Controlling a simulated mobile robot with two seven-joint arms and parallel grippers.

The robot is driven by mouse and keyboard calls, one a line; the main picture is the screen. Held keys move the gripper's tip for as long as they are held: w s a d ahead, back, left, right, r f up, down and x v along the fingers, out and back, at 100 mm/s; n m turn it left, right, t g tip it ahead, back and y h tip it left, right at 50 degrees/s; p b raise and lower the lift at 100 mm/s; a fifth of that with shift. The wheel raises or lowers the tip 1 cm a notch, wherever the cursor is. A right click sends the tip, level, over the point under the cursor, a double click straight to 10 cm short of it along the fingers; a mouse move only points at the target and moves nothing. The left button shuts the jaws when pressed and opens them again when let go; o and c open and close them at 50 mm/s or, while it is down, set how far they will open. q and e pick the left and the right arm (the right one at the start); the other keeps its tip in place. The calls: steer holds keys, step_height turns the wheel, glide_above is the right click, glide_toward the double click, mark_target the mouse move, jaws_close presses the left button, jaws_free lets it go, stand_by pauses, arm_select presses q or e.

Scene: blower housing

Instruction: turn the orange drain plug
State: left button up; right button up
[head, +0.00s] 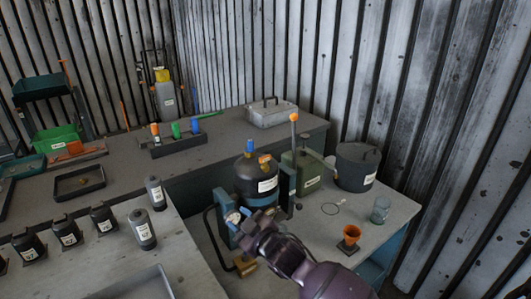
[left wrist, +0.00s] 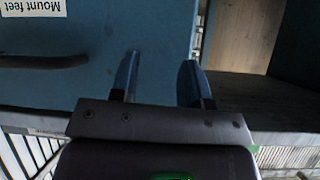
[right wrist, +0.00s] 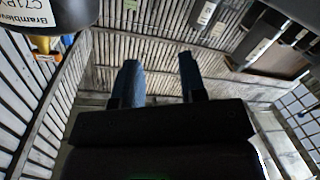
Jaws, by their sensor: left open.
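The black blower housing (head: 257,184) stands upright in a blue stand on the right-hand bench, with a white label on its side. A small orange piece (head: 264,158) near its top looks like the drain plug; I cannot tell for sure. My right gripper (head: 240,217) is at the housing's lower front, and its arm hides part of the stand. In the right wrist view its fingers (right wrist: 160,80) are apart with nothing between them, and the labelled housing (right wrist: 80,12) shows at upper left. My left gripper (left wrist: 160,80) is open and empty before a blue surface labelled "Mount feet".
Several labelled bottles (head: 142,229) stand on the left bench.

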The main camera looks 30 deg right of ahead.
steer(key=w+a+r+n+g+y+p, duration=0.1)
steer(key=w+a+r+n+g+y, duration=0.25)
steer(key=r+n, duration=0.6)
steer(key=w+a+r+n+g+y, duration=0.15)
steer(key=w+r+n+y, duration=0.4)
steer(key=r, duration=0.65)
steer(key=w+a+r+n+g+y+p, duration=0.1)
steer(key=w+a+r+n+g+y, duration=0.1)
steer(key=w+a+r+n+y, duration=0.5)
steer(key=m+g+h, duration=1)
steer(key=m+h, duration=0.1)
steer(key=h, duration=0.8)
glide_toward(265, 156)
step_height(265, 156, down, 8)
steer(key=shift+a+f, duration=0.1)
arm_select(q)
steer(key=shift+w+r, duration=0.2)
steer(key=shift+r, duration=0.6)
steer(key=shift+w+r, duration=0.2)
steer(key=shift+r, duration=0.55)
arm_select(e)
steer(key=shift+f, duration=0.5)
